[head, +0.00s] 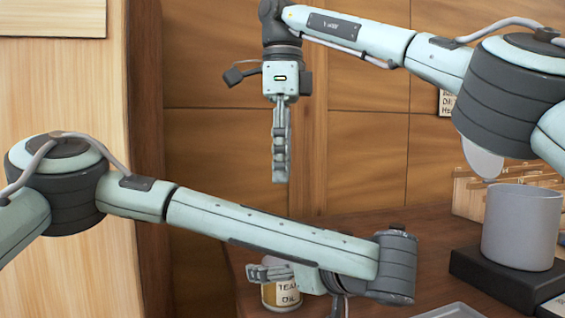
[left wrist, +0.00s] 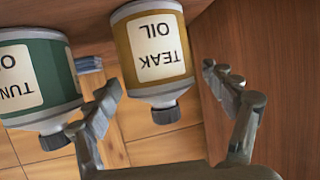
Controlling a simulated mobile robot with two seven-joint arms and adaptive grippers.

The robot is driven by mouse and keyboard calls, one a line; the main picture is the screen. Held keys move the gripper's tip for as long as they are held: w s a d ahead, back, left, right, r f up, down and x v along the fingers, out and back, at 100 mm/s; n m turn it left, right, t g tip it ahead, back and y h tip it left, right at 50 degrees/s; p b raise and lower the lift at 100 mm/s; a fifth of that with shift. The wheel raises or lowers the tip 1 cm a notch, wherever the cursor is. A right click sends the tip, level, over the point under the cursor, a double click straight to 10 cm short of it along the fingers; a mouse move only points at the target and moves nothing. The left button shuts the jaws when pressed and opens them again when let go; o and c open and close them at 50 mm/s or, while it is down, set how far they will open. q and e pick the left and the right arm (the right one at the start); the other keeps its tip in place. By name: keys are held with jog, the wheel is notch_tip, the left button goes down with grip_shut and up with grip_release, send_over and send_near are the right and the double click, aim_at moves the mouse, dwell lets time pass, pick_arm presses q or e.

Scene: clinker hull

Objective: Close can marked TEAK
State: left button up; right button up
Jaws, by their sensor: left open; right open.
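The can marked TEAK OIL (head: 284,294) stands on the brown worktop, its top hidden behind my left gripper in the head view. The left wrist view shows it upside down: an ochre can (left wrist: 152,45) with a white label and a dark cap (left wrist: 167,113) at its neck. I cannot tell whether the cap is tight. My left gripper (head: 268,272) is open at the can's top. In the left wrist view its fingers (left wrist: 163,78) stand apart, one on each side of the can. My right gripper (head: 281,180) hangs empty, pointing down, well above the worktop.
A green can labelled TUN… (left wrist: 35,80), also dark-capped, stands beside the TEAK can. On the worktop (head: 345,230), a grey pot (head: 521,228) sits on a black block (head: 505,282) at right. A wooden rack (head: 467,193) is behind; a pale tray (head: 452,311) lies in front.

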pick_arm(q)
jog(key=v, duration=1.2)
jog(key=shift+s+f, duration=0.1)
